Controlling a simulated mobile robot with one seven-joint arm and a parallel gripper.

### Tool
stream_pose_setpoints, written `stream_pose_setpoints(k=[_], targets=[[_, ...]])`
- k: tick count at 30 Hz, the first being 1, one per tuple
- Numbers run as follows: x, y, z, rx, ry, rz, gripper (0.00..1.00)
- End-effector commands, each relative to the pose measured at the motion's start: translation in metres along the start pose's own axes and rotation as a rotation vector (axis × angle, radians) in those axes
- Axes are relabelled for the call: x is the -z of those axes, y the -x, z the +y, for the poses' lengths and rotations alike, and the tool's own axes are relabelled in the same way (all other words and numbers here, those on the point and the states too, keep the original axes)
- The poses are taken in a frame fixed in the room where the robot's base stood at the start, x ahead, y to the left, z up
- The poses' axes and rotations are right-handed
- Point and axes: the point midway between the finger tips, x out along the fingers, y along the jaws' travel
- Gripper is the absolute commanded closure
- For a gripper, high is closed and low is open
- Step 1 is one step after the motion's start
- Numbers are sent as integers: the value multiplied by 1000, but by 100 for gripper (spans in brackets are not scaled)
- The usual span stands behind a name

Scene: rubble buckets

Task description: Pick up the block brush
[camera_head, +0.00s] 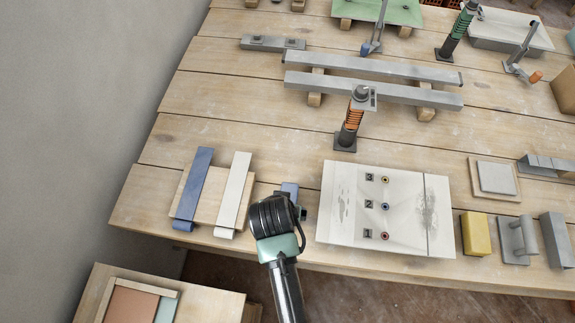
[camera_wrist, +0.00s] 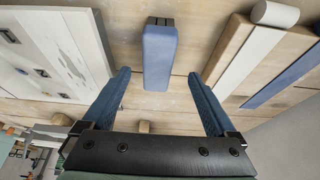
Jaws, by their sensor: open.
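A blue block with a dark strip at one end, which looks like the block brush (camera_wrist: 159,55), lies on the wooden bench. In the wrist view it lies ahead of my gripper (camera_wrist: 159,76), lined up with the gap between the two blue fingers. The fingers are open, one to each side of its line, and hold nothing. I cannot tell how high they are above the bench. In the head view only a small blue part of the brush (camera_head: 290,188) shows, because my wrist covers the rest.
A white panel (camera_head: 340,225) with small fittings lies close on the right of the brush. A blue strip (camera_head: 192,188) and a white strip (camera_head: 233,192) lie across a wooden board on the left. A yellow block (camera_head: 476,234) and a grey float (camera_head: 516,240) lie farther right.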

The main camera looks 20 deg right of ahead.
Motion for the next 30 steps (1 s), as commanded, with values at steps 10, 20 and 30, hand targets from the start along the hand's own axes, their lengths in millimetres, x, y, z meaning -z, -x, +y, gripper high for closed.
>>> stream_pose_setpoints(k=[10,20,30], targets=[[6,-24,4,0,-1,0,7],[8,-57,5,2,0,1,7],[8,-58,5,2,0,3,7]])
